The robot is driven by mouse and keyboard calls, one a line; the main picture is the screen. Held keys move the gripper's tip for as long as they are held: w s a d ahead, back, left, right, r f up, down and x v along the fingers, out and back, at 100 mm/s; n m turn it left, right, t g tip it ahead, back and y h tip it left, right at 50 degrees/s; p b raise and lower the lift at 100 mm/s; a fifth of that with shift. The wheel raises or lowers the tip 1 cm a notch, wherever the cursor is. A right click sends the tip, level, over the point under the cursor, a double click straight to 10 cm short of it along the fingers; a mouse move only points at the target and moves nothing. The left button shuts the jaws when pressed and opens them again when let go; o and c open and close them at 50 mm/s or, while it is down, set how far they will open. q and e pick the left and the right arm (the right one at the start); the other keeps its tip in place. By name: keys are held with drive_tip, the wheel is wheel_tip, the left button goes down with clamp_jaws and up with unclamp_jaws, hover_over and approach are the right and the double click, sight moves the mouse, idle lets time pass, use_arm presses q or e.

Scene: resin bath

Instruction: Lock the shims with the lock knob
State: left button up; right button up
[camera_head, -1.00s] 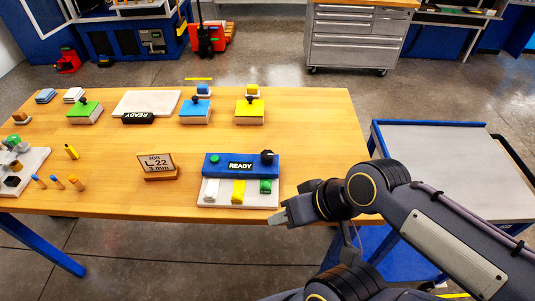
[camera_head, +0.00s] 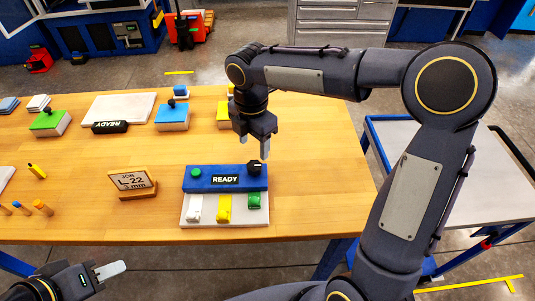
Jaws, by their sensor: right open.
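The black lock knob (camera_head: 254,168) sits at the right end of a blue block (camera_head: 205,185) labelled READY, which also has a green button (camera_head: 196,172). White (camera_head: 194,209), yellow (camera_head: 224,209) and green (camera_head: 254,201) pieces, seemingly the shims, sit along the block's front edge on a white base plate (camera_head: 210,222). My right gripper (camera_head: 254,147) points down just above and behind the knob, open and empty. I see no contact with the knob. My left gripper (camera_head: 108,271) is low at the bottom left, in front of the table. Its opening is unclear.
A job sign (camera_head: 131,181) stands left of the block. Behind are a black READY block (camera_head: 111,127), a white plate (camera_head: 116,108), and green (camera_head: 48,121), blue (camera_head: 172,115) and yellow (camera_head: 223,114) topped blocks. A grey cart (camera_head: 450,160) stands right of the table.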

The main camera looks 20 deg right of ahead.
sight(254, 165)
drive_tip(key=shift+w+f, duration=0.15)
drive_tip(key=shift+f, duration=0.15)
wheel_tip(254, 165, down, 7)
drive_tip(key=shift+f, duration=0.2)
drive_tip(key=c, duration=1)
